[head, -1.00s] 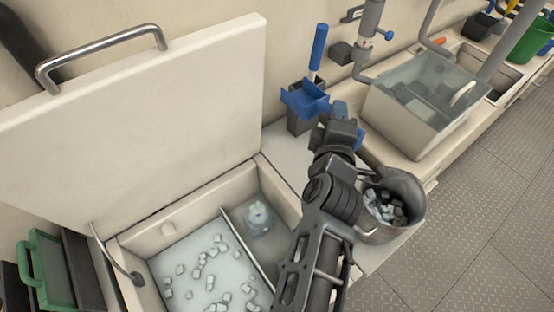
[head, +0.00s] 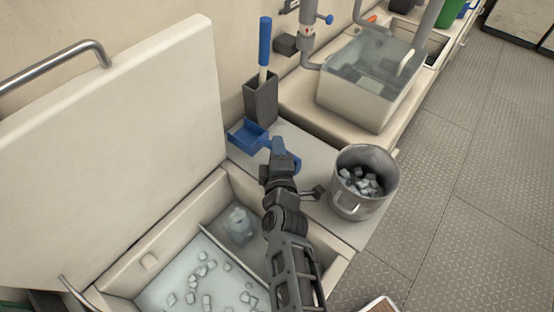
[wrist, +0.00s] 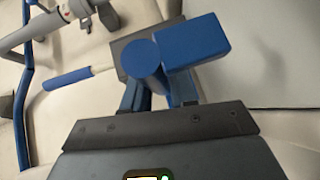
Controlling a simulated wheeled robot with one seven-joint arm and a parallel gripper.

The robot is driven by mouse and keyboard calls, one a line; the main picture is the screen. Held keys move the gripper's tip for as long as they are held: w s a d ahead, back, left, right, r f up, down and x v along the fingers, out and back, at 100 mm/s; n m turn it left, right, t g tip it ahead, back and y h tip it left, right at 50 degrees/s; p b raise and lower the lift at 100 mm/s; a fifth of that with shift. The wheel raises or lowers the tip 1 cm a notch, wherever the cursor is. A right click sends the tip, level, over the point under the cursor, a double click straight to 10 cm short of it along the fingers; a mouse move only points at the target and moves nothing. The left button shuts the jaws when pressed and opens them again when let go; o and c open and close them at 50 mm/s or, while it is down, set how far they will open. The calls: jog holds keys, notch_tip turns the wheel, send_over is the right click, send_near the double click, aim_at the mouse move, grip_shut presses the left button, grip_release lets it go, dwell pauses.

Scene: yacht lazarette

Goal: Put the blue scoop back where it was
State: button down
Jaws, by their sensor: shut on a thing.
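The blue scoop (head: 246,134) is held in my gripper (head: 281,150). Its pan hangs over the pale counter, low in front of the dark grey holder. I cannot tell if it touches the counter. In the wrist view the blue scoop (wrist: 192,42) shows as a box-like pan and a round handle end between the fingers (wrist: 157,92). The dark grey holder (head: 261,103) stands upright against the wall with a blue-and-white handled tool (head: 264,45) in it. The holder's inside is hidden.
A metal pot (head: 352,203) of ice cubes stands right of my arm near the counter edge. An open ice chest (head: 150,262) with a raised lid (head: 120,150) is at the left. A water-filled basin (head: 345,103) lies beyond the holder.

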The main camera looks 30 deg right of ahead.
jog(key=shift+f, duration=2.05)
jog(key=shift+b, duration=0.3)
jog(key=c, duration=0.9)
grip_release()
jog(key=shift+f, duration=0.1)
jog(key=v, duration=1.2)
